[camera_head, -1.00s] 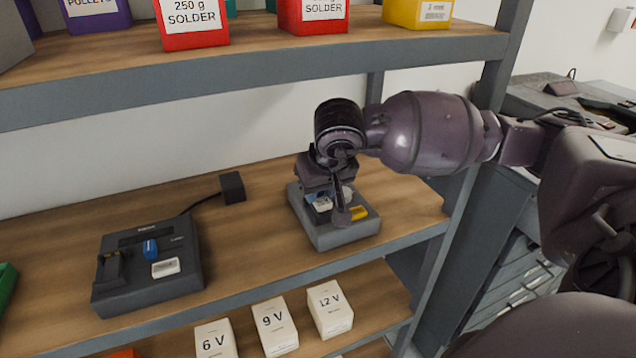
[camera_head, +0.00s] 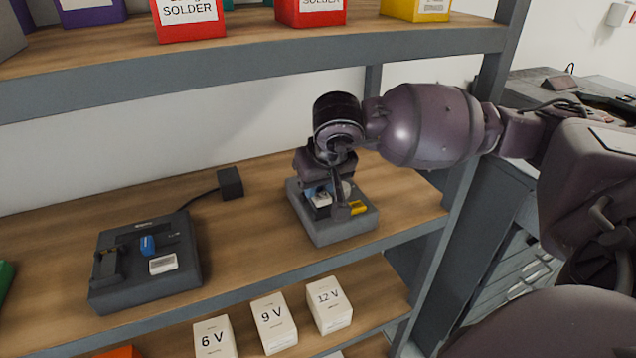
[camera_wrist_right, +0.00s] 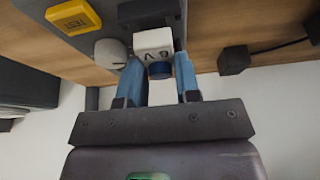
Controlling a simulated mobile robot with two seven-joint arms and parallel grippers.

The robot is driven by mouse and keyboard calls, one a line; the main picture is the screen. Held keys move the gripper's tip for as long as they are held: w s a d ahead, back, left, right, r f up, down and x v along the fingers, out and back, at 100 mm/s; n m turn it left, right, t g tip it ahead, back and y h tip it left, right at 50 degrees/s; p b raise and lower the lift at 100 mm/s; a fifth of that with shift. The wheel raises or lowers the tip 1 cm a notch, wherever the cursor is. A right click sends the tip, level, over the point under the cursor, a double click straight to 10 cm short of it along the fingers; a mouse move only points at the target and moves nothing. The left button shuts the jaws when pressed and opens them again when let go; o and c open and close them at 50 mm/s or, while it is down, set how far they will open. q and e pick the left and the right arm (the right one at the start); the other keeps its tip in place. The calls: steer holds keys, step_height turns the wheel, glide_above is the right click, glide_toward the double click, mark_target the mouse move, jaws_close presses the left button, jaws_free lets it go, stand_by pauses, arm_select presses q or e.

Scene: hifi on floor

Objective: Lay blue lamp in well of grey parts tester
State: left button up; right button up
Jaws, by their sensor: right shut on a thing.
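The grey parts tester (camera_head: 336,230) sits at the right of the middle shelf, with a yellow TEST button (camera_head: 357,208); the button also shows in the wrist view (camera_wrist_right: 73,17). My right gripper (camera_head: 322,194) points down over the tester. My left gripper is out of view.
A dark device (camera_head: 125,290) with a blue part (camera_head: 147,245) and a white label stands at the left, cabled to a small black block (camera_head: 230,182). White voltage boxes (camera_head: 273,322) stand on the shelf below. The upper shelf (camera_head: 250,52) holds coloured bins overhead. A shelf post (camera_head: 470,150) stands at the right.

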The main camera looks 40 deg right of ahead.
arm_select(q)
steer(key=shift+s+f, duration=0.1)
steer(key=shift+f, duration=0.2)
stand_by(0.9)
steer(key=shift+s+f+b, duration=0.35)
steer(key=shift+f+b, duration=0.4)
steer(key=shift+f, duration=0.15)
arm_select(e)
steer(key=shift+f, duration=0.45)
stand_by(0.6)
stand_by(0.3)
steer(key=o, duration=1)
steer(key=shift+c, duration=0.2)
